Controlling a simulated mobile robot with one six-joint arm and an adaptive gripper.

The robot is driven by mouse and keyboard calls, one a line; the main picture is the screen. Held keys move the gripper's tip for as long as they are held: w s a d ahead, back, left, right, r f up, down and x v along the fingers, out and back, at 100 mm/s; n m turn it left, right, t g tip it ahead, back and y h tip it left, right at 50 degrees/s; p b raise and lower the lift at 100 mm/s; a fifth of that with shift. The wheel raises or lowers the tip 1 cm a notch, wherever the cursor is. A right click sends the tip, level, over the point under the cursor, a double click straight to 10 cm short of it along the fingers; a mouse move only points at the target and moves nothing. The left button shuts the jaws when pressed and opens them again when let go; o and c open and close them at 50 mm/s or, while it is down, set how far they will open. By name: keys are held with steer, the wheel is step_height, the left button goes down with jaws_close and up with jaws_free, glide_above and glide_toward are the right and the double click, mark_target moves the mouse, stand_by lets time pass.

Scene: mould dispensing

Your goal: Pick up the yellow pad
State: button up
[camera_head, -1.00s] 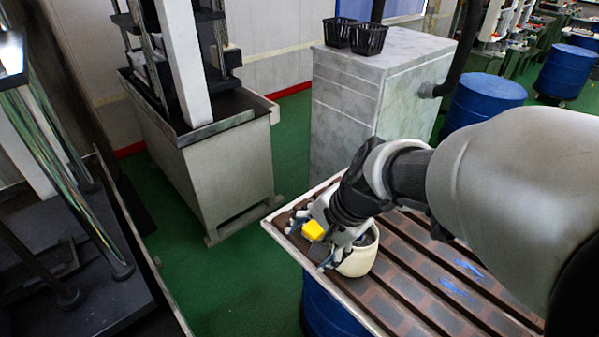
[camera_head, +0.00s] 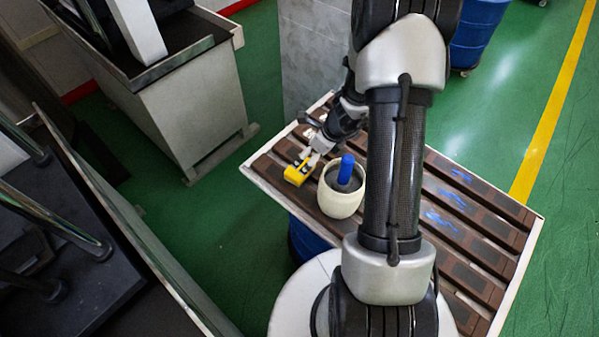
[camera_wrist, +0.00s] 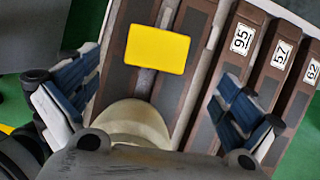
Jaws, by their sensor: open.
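The yellow pad (camera_head: 296,174) lies on the brown slatted table near its left corner, beside a cream pot. In the wrist view the yellow pad (camera_wrist: 158,50) is a plain rectangle lying across the slats, above centre. My gripper (camera_head: 307,158) is over the table, close to the pad. In the wrist view my gripper (camera_wrist: 155,90) is open, with its two blue-padded fingers spread wide and nothing between them. The pad is beyond the gap between the fingers and apart from both. Its exact height below the fingertips cannot be told.
The cream pot (camera_head: 341,197), with a blue handle (camera_head: 346,168) standing in it, is just right of the pad; its rim (camera_wrist: 135,118) shows close under my gripper. Slats with number labels (camera_wrist: 242,40) lie to the right. A grey machine cabinet (camera_head: 175,100) stands beyond the table's left.

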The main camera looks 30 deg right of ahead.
mark_target(300, 166)
steer(key=b+x, duration=0.2)
steer(key=x, duration=0.3)
steer(key=shift+w+a+f, duration=0.1)
steer(key=shift+w+f, duration=0.1)
steer(key=shift+f, duration=0.15)
steer(key=b+x, duration=0.3)
steer(key=x, duration=0.2)
steer(key=shift+s+a+f, duration=0.1)
steer(key=shift+f, duration=0.1)
steer(key=shift+r, duration=0.1)
steer(key=c, duration=1)
steer(key=shift+r, duration=0.1)
step_height(300, 166, up, 20)
steer(key=p, duration=1.2)
